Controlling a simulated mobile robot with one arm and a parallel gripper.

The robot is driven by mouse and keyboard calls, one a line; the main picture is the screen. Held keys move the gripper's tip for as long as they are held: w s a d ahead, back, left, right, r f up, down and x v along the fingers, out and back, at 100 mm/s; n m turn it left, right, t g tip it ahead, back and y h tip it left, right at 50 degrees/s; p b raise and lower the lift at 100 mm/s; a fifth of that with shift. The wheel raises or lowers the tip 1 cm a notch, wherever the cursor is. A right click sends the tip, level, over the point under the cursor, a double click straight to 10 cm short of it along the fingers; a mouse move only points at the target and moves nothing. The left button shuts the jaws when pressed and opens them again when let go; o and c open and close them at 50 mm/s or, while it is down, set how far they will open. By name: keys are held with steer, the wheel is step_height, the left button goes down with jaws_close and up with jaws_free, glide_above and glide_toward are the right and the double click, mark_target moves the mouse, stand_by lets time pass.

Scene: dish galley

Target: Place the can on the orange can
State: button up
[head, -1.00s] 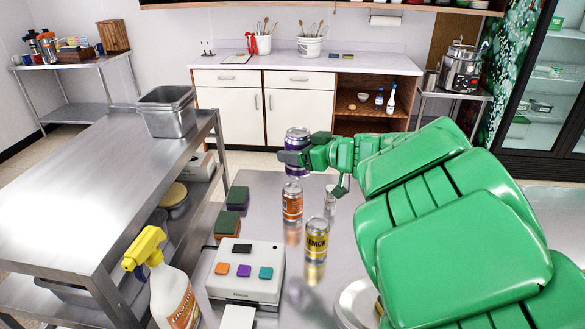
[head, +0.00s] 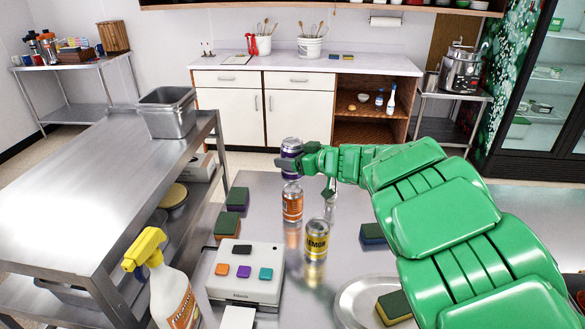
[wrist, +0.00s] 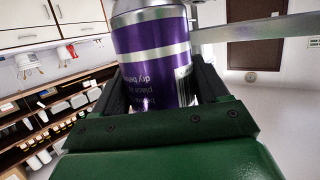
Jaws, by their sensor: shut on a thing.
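My gripper (head: 288,165) is shut on a purple can (head: 291,147) with a silver top. In the wrist view the purple can (wrist: 150,60) sits between the dark fingers, its printed label upside down in that picture. The orange can (head: 292,205) stands upright on the steel table. In the head view the purple can shows right above the orange can, its lower edge at the orange can's top. I cannot tell whether they touch or a small gap is left. The orange can does not show in the wrist view.
A yellow lemon can (head: 317,243) stands close, in front and right of the orange can. Sponges (head: 228,224) lie to the left, with a white button box (head: 243,273) and spray bottle (head: 172,295) nearer. A round tray (head: 350,296) holding a sponge is at the right.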

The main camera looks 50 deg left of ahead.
steer(key=shift+w+a+f, duration=0.25)
steer(key=shift+a+f, duration=0.1)
steer(key=shift+f, duration=1.55)
steer(key=shift+f, duration=0.1)
steer(key=o, duration=1.4)
steer(key=shift+o, duration=0.2)
steer(key=v, duration=1.2)
